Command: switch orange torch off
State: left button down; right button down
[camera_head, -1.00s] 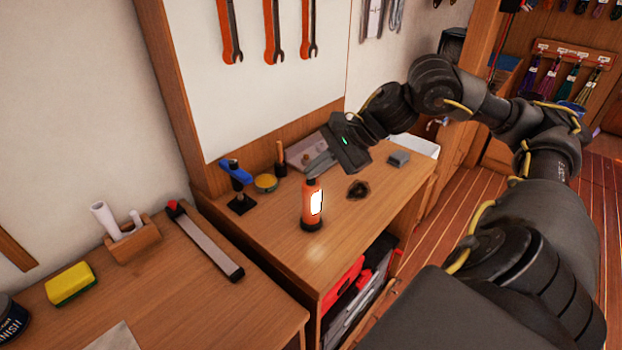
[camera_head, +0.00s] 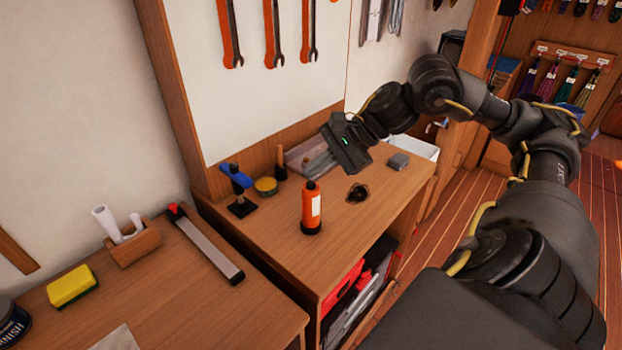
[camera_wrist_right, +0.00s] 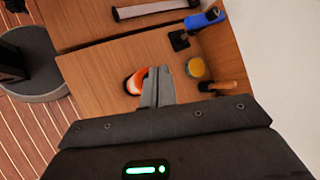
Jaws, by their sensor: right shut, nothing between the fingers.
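The orange torch (camera_head: 311,210) stands upright on the wooden workbench (camera_head: 270,245), with a black base and a pale, unlit panel on its side. It also shows in the right wrist view (camera_wrist_right: 134,82), partly hidden behind my fingers. My right gripper (camera_head: 308,172) is shut and empty, its fingertips just above and behind the torch top. The fingers also show in the right wrist view (camera_wrist_right: 157,88). I cannot tell whether they touch the torch. My left gripper is not in view.
A blue-handled tool on a black stand (camera_head: 238,188) and a yellow tin (camera_head: 265,186) stand left of the torch. A dark round item (camera_head: 357,192) and a grey block (camera_head: 398,160) lie to its right. The bench front is clear.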

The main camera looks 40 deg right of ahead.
aim_at(317, 186)
jog(key=shift+r, duration=0.15)
notch_tip(317, 186, up, 6)
jog(key=p, duration=0.5)
dwell(0.6)
